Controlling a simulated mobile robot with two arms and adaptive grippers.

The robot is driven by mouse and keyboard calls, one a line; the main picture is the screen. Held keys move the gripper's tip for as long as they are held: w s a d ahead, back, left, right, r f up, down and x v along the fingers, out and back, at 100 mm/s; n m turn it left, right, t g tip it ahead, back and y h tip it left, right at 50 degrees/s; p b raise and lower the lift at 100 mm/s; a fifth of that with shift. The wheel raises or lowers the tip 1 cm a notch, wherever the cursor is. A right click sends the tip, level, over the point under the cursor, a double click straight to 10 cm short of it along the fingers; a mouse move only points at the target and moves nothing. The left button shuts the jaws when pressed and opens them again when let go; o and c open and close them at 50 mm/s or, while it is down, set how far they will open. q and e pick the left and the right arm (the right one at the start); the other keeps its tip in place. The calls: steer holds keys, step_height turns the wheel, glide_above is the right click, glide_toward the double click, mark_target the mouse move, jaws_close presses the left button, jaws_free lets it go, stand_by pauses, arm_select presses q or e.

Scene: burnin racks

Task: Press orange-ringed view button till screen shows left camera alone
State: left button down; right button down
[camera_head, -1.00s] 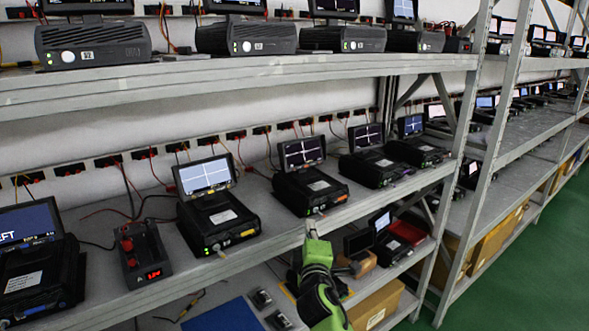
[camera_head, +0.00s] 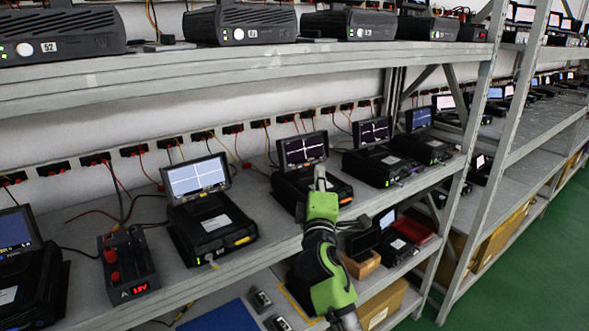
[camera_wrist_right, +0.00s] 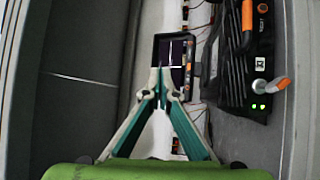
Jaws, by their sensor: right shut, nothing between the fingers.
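The unit in front of my right gripper is black, with a small screen (camera_head: 303,150) showing a white cross that splits a dark picture into four panes. The screen also shows in the right wrist view (camera_wrist_right: 174,52), beyond my fingers. My right gripper (camera_head: 320,172) is shut and empty, in front of this unit, and covers part of it. In the wrist view the closed fingertips (camera_wrist_right: 160,72) are apart from the unit body (camera_wrist_right: 235,60), which has two green lights. A silver piece with an orange end (camera_wrist_right: 270,87) sticks out there; I cannot tell whether it is the button. My left gripper is not in view.
A neighbouring unit with a bright split screen (camera_head: 197,176) stands to the left, and a supply with red digits (camera_head: 128,270) beyond it. More units stand to the right. The upper shelf (camera_head: 230,72) runs overhead; an upright post (camera_head: 483,130) stands at the right.

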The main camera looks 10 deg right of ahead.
mark_target(294, 169)
steer(key=w+f+b, duration=0.1)
steer(key=w+b, duration=0.1)
steer(key=w+a+f+b, duration=0.1)
steer(key=w+b, duration=0.1)
steer(key=w+a+f+b, duration=0.1)
steer(key=w+b, duration=0.1)
steer(key=shift+w+b, duration=0.3)
steer(key=shift+w, duration=0.05)
steer(key=shift+w+a+b, duration=0.2)
steer(key=shift+w+b, duration=0.4)
steer(key=shift+w, duration=0.1)
steer(key=shift+w, duration=0.1)
stand_by(0.6)
steer(key=shift+w+a+f+b, duration=0.2)
steer(key=shift+w+b, duration=0.15)
steer(key=shift+b, duration=0.15)
